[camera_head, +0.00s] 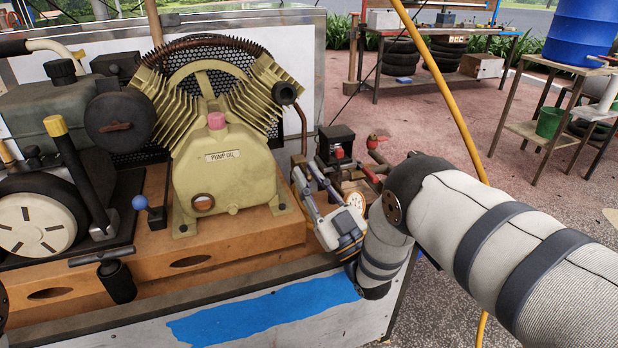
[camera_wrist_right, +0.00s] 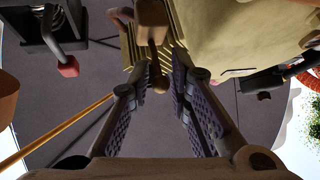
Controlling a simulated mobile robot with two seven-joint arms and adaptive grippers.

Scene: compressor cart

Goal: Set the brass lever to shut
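The brass lever (camera_wrist_right: 157,68) shows in the right wrist view as a short stem with a rounded end below a brown-gold block. Its end lies between the two fingers of my right gripper (camera_wrist_right: 163,72), with a gap visible around it. The fingers are apart, and no firm contact with the lever can be seen. In the head view, my right gripper (camera_head: 310,170) reaches in from the right, beside the cream compressor pump (camera_head: 237,178). There the lever cannot be made out clearly behind the fingers. My left gripper is not in view.
A black box with a red part (camera_head: 336,146) and a red-handled fitting (camera_head: 371,173) stand close beyond my right gripper. A blue-knobbed lever (camera_head: 145,206) and an engine (camera_head: 45,190) are to the left. A yellow hose (camera_head: 450,95) hangs behind my right arm.

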